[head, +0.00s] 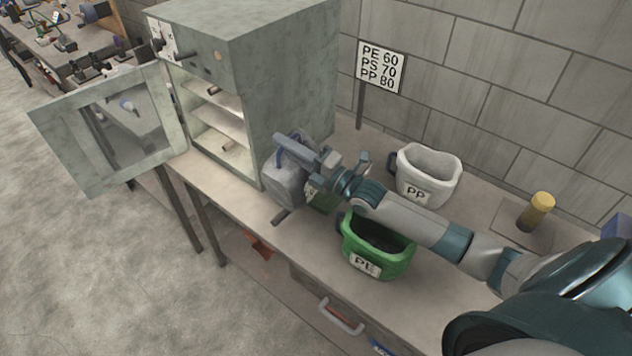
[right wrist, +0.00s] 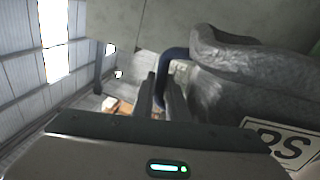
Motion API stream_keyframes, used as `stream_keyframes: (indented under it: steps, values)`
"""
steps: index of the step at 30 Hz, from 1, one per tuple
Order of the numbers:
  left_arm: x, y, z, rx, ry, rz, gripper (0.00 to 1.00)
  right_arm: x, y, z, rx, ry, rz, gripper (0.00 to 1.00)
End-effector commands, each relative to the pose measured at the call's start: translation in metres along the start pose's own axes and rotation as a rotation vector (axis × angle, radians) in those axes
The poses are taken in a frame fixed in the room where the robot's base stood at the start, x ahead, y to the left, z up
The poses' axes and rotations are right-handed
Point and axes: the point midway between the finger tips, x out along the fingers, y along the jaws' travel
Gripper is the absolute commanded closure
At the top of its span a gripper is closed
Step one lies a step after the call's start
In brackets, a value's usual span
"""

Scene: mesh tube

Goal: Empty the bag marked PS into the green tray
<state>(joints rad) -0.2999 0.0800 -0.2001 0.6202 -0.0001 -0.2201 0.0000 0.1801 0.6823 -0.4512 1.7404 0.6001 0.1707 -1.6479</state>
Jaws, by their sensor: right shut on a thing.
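The grey bag marked PS (right wrist: 285,143) fills the right side of the right wrist view. Its blue handle (right wrist: 170,68) runs down between my right fingers (right wrist: 160,95). In the head view my right gripper (head: 292,152) is shut on that handle, with the grey bag (head: 284,188) below it, in front of the oven's right side. I cannot tell if the bag touches the table. My left gripper is out of view.
The oven (head: 285,75) has its door (head: 110,130) open to the left. A green bag marked PE (head: 380,262) stands under my right arm, and a white bag marked PP (head: 430,165) behind it. A sign (head: 381,67) and a yellow-capped jar (head: 536,212) stand near the wall.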

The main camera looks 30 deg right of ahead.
Motion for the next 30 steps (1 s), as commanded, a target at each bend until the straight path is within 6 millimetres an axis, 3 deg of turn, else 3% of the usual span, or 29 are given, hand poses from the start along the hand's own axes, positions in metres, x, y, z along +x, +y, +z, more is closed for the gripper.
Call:
stream_keyframes:
  steps: [30]
  values:
    - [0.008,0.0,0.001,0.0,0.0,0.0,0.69,0.0,0.0,0.043,0.204,-0.041,0.004,1.0]
